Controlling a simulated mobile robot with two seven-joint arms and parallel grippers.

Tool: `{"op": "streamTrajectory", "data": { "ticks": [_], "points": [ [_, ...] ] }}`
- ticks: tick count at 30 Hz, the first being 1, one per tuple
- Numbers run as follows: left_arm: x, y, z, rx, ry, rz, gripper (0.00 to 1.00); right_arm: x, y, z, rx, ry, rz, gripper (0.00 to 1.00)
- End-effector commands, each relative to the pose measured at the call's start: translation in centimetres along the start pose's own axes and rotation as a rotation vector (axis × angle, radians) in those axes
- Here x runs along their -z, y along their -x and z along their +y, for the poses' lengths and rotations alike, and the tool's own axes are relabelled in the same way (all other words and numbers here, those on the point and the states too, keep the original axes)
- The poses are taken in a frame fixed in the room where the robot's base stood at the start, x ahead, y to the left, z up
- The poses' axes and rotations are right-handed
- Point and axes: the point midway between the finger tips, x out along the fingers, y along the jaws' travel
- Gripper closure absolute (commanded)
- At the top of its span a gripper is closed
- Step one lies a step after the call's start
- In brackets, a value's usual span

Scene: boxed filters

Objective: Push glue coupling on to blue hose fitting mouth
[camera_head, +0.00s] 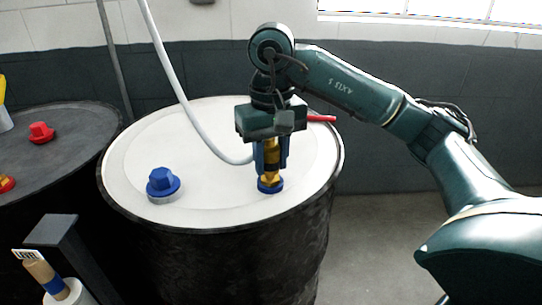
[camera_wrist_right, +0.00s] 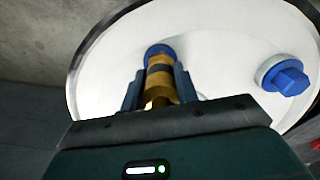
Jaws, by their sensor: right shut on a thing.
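The brass glue coupling (camera_head: 269,174) stands upright between the fingers of my right gripper (camera_head: 270,157), which is shut on it. The white hose (camera_head: 184,98) comes down from above and bends in behind the gripper to the coupling. The coupling's lower end is at the blue fitting (camera_head: 270,186) on the white drum lid. In the right wrist view the brass coupling (camera_wrist_right: 159,82) lies between the dark blue fingers, in line with the blue fitting (camera_wrist_right: 158,51). I cannot tell how deeply the coupling sits on the fitting. My left gripper is not in view.
The fitting is on a black drum with a white lid (camera_head: 215,195). A blue cap (camera_head: 162,183) sits on its left side. A dark drum (camera_head: 60,150) with red caps (camera_head: 41,132) stands at left. A grey post (camera_head: 62,245) and a brush (camera_head: 45,276) are at lower left.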

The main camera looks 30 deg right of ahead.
Motion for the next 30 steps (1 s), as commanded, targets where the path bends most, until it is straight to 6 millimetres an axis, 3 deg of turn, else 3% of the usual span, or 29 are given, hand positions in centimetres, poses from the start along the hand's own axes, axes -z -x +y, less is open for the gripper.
{"op": "streamTrajectory", "data": {
  "ticks": [20, 21, 30],
  "points": [
    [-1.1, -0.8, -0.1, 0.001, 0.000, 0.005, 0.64, 0.0, -1.7, 0.0, 0.000, 0.000, 0.000, 1.00],
    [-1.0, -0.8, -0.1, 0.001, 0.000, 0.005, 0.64, 0.0, -1.6, 0.0, 0.000, 0.000, 0.000, 0.68],
    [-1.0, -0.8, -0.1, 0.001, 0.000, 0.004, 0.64, 0.0, -1.6, 0.0, 0.000, 0.000, 0.000, 0.44]
  ]
}}
